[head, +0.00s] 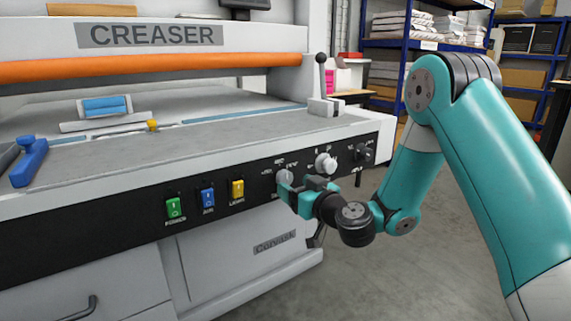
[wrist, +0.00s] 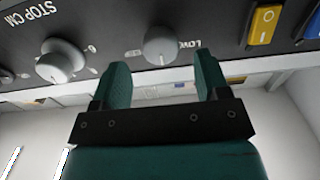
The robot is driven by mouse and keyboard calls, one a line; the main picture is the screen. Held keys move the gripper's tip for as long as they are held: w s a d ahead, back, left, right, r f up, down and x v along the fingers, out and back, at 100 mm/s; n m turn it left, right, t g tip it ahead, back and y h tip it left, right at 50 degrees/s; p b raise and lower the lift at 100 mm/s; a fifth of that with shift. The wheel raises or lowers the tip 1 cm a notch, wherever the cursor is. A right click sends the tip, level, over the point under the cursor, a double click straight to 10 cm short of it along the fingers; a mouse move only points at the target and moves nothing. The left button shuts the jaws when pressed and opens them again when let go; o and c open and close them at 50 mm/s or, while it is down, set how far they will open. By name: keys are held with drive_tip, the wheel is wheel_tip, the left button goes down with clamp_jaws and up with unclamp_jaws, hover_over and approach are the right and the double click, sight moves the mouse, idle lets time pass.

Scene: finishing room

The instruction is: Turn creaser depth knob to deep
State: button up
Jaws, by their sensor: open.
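Two round dials sit on the creaser's black front panel. The left one in the head view, a grey knob (head: 284,175), has small lettering around it; in the wrist view this knob (wrist: 160,45) has a label that seems to read LOW beside it. I take it as the depth knob, but its setting cannot be read. My gripper (head: 284,190) is at this knob and partly covers it. In the wrist view my gripper (wrist: 161,65) is open, its two fingers apart and pointing at the knob, with nothing held between them.
A white dial (head: 326,162) is close to the right, also in the wrist view (wrist: 62,60) near a STOP CM label. A black lever (head: 361,155) is farther right. Green (head: 173,208), blue (head: 208,197) and yellow (head: 237,189) switches are left. Open floor lies right of the machine.

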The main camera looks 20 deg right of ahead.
sight(287, 181)
drive_tip(key=p+x, duration=0.2)
drive_tip(key=x, duration=0.1)
drive_tip(key=shift+w+a+r, duration=0.1)
drive_tip(key=shift+w+r, duration=0.1)
drive_tip(key=shift+w+a+f+p, duration=0.15)
drive_tip(key=shift+w+f+p, duration=0.05)
drive_tip(key=shift+w+p, duration=0.25)
